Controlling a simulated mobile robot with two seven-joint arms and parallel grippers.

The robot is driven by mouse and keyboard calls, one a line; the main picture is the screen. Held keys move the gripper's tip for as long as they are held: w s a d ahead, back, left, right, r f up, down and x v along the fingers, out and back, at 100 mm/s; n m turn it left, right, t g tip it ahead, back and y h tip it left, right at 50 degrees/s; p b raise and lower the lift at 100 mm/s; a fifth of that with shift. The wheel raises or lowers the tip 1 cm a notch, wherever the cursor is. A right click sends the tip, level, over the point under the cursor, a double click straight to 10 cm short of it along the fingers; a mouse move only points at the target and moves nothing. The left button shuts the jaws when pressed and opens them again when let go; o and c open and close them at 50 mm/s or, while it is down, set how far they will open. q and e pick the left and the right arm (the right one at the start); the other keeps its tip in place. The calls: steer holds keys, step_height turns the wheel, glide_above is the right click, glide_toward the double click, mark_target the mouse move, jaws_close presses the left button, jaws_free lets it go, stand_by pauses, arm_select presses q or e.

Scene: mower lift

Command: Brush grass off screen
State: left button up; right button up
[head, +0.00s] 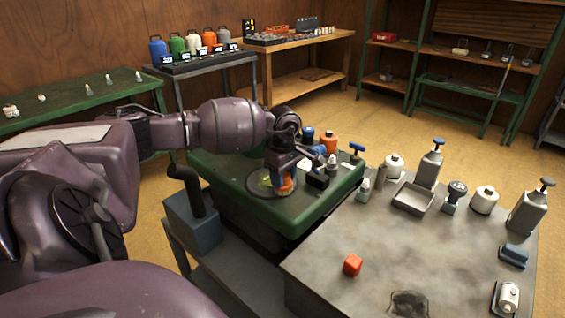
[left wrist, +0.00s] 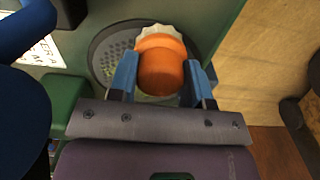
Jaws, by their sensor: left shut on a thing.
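The screen is a round, dark, perforated disc (head: 263,200) on the green table. It also shows in the left wrist view (left wrist: 104,62), with its holes visible left of the brush. A small yellow-green patch that looks like grass (head: 265,178) lies on it. My left gripper (head: 283,178) is over the screen's right side, its blue fingers shut on an orange brush (left wrist: 161,70) with a pale, scalloped end (left wrist: 160,32). The brush hides part of the screen. I cannot tell whether it touches the screen. My right gripper is not in view.
The green table (head: 310,212) holds small bottles and an orange canister (head: 328,142) behind the gripper. A dark bent pipe (head: 190,185) stands left of the screen.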

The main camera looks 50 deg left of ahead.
arm_select(q)
steer(key=shift+s+d+r, duration=0.1)
steer(key=shift+s, duration=0.4)
steer(key=shift+a+f, duration=0.2)
steer(key=shift+a, duration=0.2)
steer(key=shift+s+a+f+b, duration=0.15)
steer(key=shift+a+b, duration=0.1)
steer(key=shift+a, duration=0.8)
steer(key=shift+s+a+b, duration=0.1)
steer(key=shift+a+b, duration=0.15)
steer(key=shift+a, duration=0.85)
steer(key=shift+s+a+f+b, duration=0.15)
steer(key=shift+a+b, duration=0.1)
steer(key=shift+a, duration=0.8)
steer(key=shift+s+a+r+b, duration=0.15)
steer(key=shift+a+b, duration=0.1)
steer(key=shift+a, duration=0.8)
steer(key=shift+s+a+b, duration=0.1)
steer(key=shift+a+b, duration=0.1)
steer(key=shift+a, duration=0.8)
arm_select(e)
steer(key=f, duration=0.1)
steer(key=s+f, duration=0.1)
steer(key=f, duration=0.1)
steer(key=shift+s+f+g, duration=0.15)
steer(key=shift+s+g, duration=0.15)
arm_select(q)
steer(key=shift+r, duration=0.2)
